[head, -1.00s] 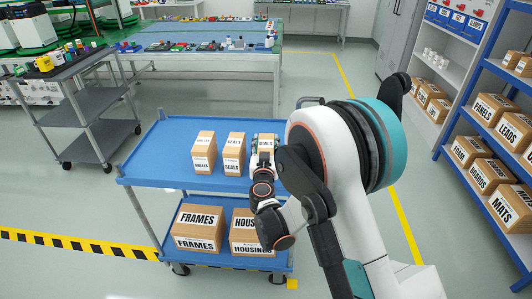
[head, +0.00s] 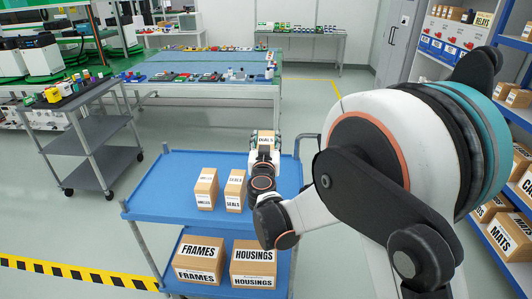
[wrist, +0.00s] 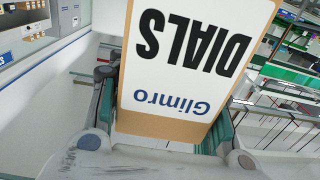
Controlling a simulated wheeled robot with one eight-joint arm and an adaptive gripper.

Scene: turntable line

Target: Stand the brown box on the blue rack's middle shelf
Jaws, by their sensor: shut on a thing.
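My gripper (head: 265,154) is shut on a brown box (head: 266,138) with a white label reading DIALS. It holds the box upright above the far right part of the blue trolley's top. In the wrist view the box (wrist: 190,70) fills the middle between the finger pads (wrist: 165,135), its label upside down. The blue rack (head: 512,114) stands at the right edge, with brown boxes on its shelves. My arm hides much of it, and free room on its middle shelf cannot be told.
The blue trolley (head: 150,205) carries two brown boxes (head: 206,188) on top and FRAMES (head: 199,258) and HOUSINGS (head: 254,265) boxes below. A grey cart (head: 105,160) stands at the left. Behind is a blue-topped table (head: 200,65). Floor is open between trolley and rack.

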